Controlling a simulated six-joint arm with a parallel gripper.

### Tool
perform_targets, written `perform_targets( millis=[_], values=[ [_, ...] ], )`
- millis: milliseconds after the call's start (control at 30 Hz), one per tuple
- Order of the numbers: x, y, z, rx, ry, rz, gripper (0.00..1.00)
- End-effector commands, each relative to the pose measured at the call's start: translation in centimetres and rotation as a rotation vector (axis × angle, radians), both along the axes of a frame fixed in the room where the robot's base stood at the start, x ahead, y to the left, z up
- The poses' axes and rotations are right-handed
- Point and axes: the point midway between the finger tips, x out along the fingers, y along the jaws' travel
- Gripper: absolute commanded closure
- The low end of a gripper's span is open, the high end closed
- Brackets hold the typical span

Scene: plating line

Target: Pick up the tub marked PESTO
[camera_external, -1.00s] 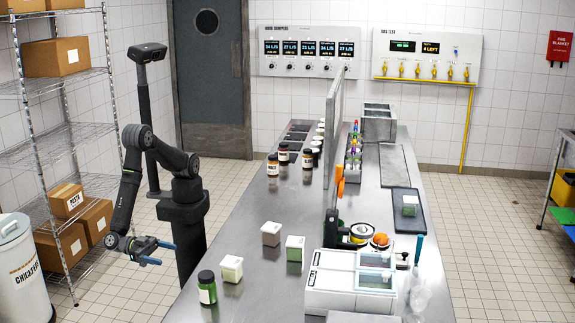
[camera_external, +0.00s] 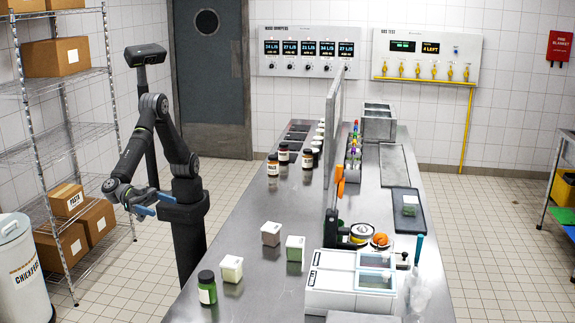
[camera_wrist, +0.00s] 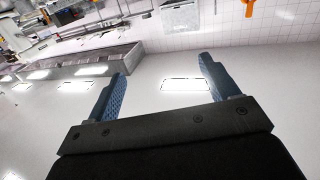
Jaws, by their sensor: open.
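Several small containers stand at the near left part of the steel counter (camera_external: 238,187) in the external view. They are a green jar with a dark lid (camera_external: 207,288), a pale cream tub (camera_external: 231,269), a pinkish-brown tub (camera_external: 271,234) and a light green tub (camera_external: 295,248). Their labels are too small to read, so I cannot tell which is marked PESTO. My gripper (camera_external: 147,205) is open and empty, left of the counter and apart from the tubs. In the wrist view its blue fingers (camera_wrist: 163,88) are spread with nothing between them.
White bins (camera_external: 350,283) stand right of the tubs, beside an upright panel (camera_external: 336,150). Dark-lidded jars (camera_external: 283,154) stand farther back. A wire shelf with boxes (camera_external: 66,199) is left of my arm.

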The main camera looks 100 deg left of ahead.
Motion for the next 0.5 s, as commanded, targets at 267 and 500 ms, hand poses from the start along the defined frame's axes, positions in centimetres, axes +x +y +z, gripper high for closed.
perform_targets(
  millis=[267,500],
  values=[
    [8.2,-6.9,2.5,-0.010,0.013,-0.287,0.20],
    [15.1,-10.4,4.3,0.068,0.015,-0.556,0.20]
  ],
)
